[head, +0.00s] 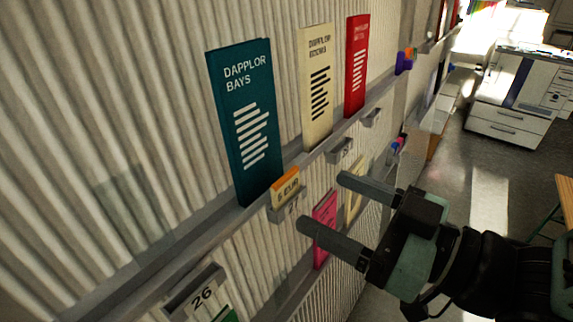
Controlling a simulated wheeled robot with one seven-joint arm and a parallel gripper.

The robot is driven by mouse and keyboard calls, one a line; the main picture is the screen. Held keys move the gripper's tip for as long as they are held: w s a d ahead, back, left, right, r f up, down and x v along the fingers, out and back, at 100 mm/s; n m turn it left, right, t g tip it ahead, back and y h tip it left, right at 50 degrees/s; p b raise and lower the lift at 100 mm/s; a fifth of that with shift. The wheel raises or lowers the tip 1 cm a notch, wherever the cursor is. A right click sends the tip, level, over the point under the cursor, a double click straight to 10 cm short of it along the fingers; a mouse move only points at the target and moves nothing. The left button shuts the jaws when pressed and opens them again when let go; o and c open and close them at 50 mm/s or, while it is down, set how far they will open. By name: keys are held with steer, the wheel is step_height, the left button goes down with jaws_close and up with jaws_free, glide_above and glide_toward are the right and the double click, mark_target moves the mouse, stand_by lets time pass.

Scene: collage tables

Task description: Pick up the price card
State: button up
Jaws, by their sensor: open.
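The price card (286,188) is a small card with an orange top band and a cream lower part reading "5 EUR". It stands in a grey holder (287,210) on the front edge of the wall ledge, below a teal "DAPPLOR BAYS" booklet. My gripper (321,202) is open and empty. Its two dark fingers point left toward the wall, to the right of the card. In the picture one fingertip lies below right of the card and the other above right. The fingers appear apart from the card; the exact depth gap is hard to tell.
The teal booklet (245,120), a cream booklet (317,85) and a red booklet (357,65) stand on the ledge (160,254). A pink booklet (325,228) is on a lower ledge, partly behind my gripper. A "26" holder (198,293) is lower left. Floor (450,190) is open at right.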

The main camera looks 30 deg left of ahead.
mark_target(288, 178)
steer(key=a+p, duration=0.1)
steer(key=a, duration=0.1)
steer(key=shift+w+a, duration=0.1)
steer(key=shift+a, duration=0.25)
steer(key=a+p, duration=0.2)
steer(key=a, duration=0.1)
steer(key=a+p, duration=0.1)
steer(key=p, duration=0.1)
steer(key=shift+w+a+r, duration=0.25)
steer(key=shift+a+f, duration=0.1)
steer(key=shift+a, duration=0.3)
steer(key=c, duration=1)
